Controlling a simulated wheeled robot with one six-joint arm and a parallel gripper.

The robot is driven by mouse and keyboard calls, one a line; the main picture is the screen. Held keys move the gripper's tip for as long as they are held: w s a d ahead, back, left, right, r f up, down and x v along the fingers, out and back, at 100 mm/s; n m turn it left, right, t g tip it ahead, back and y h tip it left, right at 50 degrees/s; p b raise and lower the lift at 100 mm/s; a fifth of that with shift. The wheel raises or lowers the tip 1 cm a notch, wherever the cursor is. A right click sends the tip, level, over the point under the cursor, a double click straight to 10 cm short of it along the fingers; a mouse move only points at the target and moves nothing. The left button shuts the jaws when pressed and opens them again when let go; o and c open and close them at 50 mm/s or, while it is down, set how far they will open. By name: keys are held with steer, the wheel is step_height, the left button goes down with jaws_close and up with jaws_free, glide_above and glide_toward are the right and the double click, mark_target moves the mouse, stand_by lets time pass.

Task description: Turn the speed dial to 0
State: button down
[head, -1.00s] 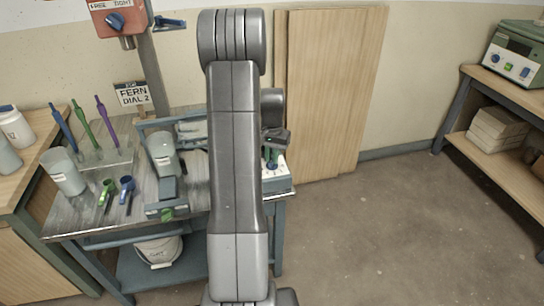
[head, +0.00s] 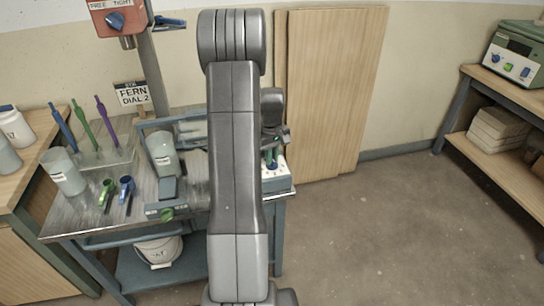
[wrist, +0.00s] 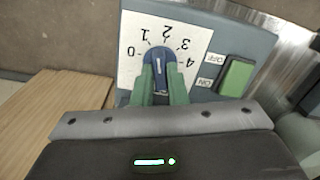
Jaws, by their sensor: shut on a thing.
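The speed dial (wrist: 158,58) is a blue knob on a white scale plate marked 0 to 4, seen upside down in the wrist view. Its white line points up in that view, roughly between the 1 and the 2. My gripper (wrist: 162,88) has its green fingers on either side of the knob and is shut on it. In the head view my gripper (head: 271,154) is at the white-topped control box (head: 283,180) at the table's right end, partly hidden by my arm.
A green ON/OFF switch (wrist: 236,76) sits close beside the dial, right of my fingers. The floor to the right is clear.

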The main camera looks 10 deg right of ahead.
steer(key=n, duration=1.2)
steer(key=shift+n, duration=0.3)
steer(key=shift+r, duration=0.1)
stand_by(0.3)
steer(key=c, duration=1.4)
jaws_free()
steer(key=shift+c, duration=0.2)
step_height(320, 180, up, 14)
step_height(320, 180, down, 14)
steer(key=shift+f, duration=0.1)
